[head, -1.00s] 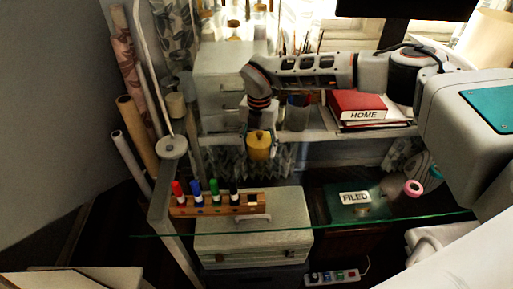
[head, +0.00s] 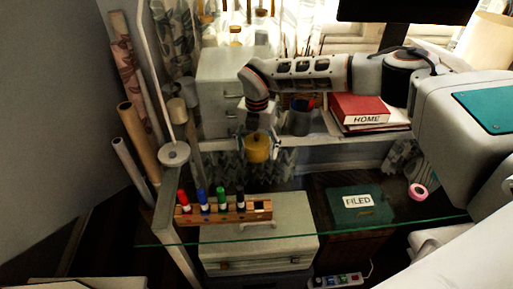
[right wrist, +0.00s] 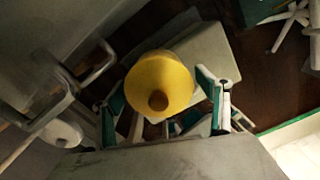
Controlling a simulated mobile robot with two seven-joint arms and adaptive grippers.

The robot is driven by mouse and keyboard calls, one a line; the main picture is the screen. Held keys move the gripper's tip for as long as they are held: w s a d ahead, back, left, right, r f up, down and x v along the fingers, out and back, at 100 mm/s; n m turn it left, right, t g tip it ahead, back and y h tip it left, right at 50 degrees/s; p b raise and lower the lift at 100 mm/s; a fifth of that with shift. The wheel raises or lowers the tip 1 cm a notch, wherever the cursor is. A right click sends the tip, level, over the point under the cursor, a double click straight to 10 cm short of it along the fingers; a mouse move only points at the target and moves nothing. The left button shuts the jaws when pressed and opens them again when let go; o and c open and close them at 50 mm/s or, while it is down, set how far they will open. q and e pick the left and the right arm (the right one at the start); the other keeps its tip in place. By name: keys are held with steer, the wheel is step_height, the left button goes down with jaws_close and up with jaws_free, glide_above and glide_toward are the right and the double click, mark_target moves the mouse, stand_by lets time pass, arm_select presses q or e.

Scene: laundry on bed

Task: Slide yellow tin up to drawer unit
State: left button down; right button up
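The yellow tin (head: 257,149), with a dark knob on top, stands upright on the glass shelf, in front and to the right of the pale grey drawer unit (head: 218,92). A small gap shows between tin and unit in the head view. My right gripper (head: 257,141) is above the tin, one finger on each side. In the right wrist view the tin (right wrist: 160,80) is seen from above between the open fingers (right wrist: 162,100), with slight gaps beside it. Whether a finger touches it is unclear. My left gripper is not in view.
A lamp post (head: 173,153) and paper rolls (head: 137,140) are at left.

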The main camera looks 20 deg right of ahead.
mark_target(257, 136)
step_height(257, 136, up, 12)
stand_by(0.6)
stand_by(0.5)
